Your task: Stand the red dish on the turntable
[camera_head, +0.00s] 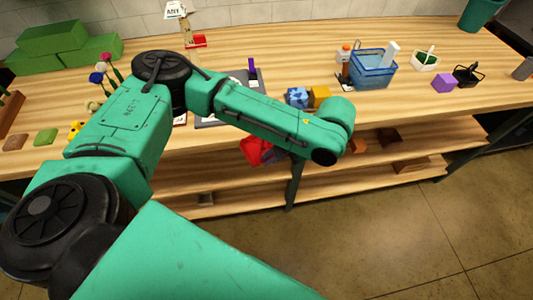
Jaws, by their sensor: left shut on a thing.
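A red piece that looks like the red dish (253,150) shows below my left forearm, in front of the table's front edge. My left arm crosses the view from the lower left and bends over the table. My left gripper (272,153) is mostly hidden behind that forearm. It is shut on the red dish, whose tilt I cannot tell. I cannot make out the turntable; my arm covers part of the table. My right gripper is out of view.
A blue basket (372,72) with a white item stands at the right, near a purple block (444,83) and a black caddy (468,76). Blue and yellow blocks (320,95) lie near my wrist. Green blocks (52,40) and flowers (100,77) are at the left. A shelf runs below.

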